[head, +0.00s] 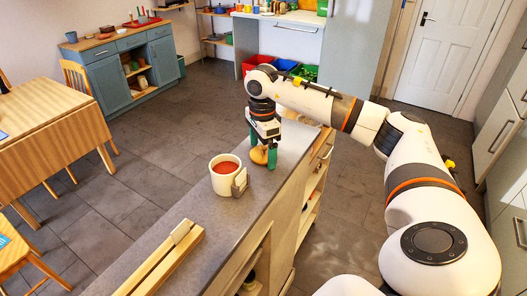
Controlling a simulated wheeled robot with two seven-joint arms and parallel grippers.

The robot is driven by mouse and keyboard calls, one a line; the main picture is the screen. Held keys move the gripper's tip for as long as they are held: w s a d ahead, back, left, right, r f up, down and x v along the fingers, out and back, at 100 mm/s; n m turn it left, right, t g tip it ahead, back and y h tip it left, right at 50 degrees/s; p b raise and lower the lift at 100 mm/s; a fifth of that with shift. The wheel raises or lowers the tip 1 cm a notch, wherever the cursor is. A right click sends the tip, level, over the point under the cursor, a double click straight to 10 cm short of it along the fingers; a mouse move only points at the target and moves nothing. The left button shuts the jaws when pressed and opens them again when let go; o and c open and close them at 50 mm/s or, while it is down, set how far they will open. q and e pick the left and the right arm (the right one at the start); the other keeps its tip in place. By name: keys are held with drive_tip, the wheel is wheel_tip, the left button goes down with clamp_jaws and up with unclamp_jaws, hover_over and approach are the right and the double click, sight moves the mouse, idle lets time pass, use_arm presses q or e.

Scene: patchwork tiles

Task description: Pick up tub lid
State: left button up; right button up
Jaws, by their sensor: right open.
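My right gripper (263,151) points down over the far part of the grey counter (208,220). Its green fingers are apart. A small rounded tan-orange thing (258,156) sits on the counter close by the fingers, partly hidden by them. I cannot tell whether the fingers touch it. I cannot clearly make out a tub lid; it may be hidden or too small to tell. My left gripper is not in view.
A white mug (222,184) with red contents stands nearer on the counter, a small grey piece (240,183) at its right side. A long wooden piece (163,262) lies at the near end. Between them the counter is clear. A wooden table (50,105) stands left.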

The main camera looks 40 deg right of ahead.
drive_tip(key=c, duration=1)
drive_tip(key=shift+r, duration=0.1)
drive_tip(key=shift+c, duration=0.2)
